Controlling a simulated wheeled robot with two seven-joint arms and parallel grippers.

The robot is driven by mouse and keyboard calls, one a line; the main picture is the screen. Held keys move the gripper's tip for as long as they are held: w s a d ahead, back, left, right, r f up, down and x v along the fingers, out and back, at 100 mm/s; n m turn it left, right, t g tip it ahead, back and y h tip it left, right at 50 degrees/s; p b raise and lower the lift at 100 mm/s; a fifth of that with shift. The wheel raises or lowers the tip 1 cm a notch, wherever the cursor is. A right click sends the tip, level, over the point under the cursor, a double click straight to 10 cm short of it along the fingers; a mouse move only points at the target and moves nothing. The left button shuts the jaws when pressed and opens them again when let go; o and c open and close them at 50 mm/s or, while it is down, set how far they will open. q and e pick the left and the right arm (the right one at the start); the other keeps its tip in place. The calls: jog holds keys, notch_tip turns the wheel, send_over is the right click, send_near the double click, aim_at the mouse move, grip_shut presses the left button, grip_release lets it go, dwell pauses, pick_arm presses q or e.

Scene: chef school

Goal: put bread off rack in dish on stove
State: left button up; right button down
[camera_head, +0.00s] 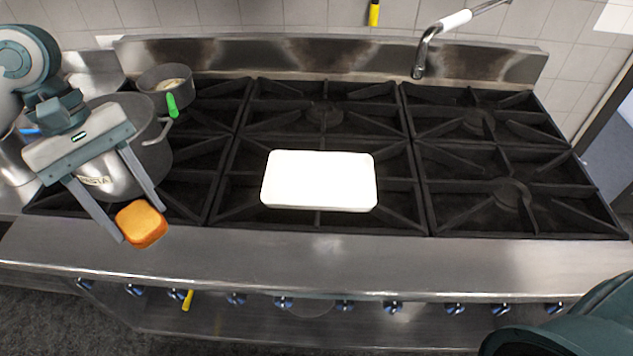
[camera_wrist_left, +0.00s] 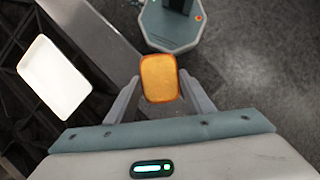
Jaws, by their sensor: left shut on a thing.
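An orange-brown piece of bread (camera_head: 141,224) is held between the fingertips of my left gripper (camera_head: 142,217), above the front left edge of the stove. The bread (camera_wrist_left: 159,78) also shows between the two fingers in the left wrist view. A white rectangular dish (camera_head: 318,181) sits on the middle front burner grate of the stove (camera_head: 330,245). The dish (camera_wrist_left: 54,78) also shows at the left of the wrist view, apart from the gripper. It looks empty. The bread is to the left of the dish. My right gripper is not visible. The rack is not visible.
A large steel pot (camera_head: 147,163) stands on the left burners, partly behind my left gripper. The grates right of the dish are clear.

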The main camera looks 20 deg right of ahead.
pick_arm(q)
jog(key=a+f+m+y, duration=0.1)
jog(key=a+f+m, duration=0.1)
jog(key=f, duration=0.3)
jog(key=s+a+f+m+y, duration=0.1)
jog(key=a+f+m, duration=0.2)
jog(key=f, duration=0.3)
jog(key=shift+s+a+f+m+g, duration=0.15)
jog(key=shift+s+f+m+g, duration=0.2)
jog(key=shift+m, duration=0.45)
jog(key=shift+w+a+f, duration=0.1)
jog(key=shift+a+f, duration=0.05)
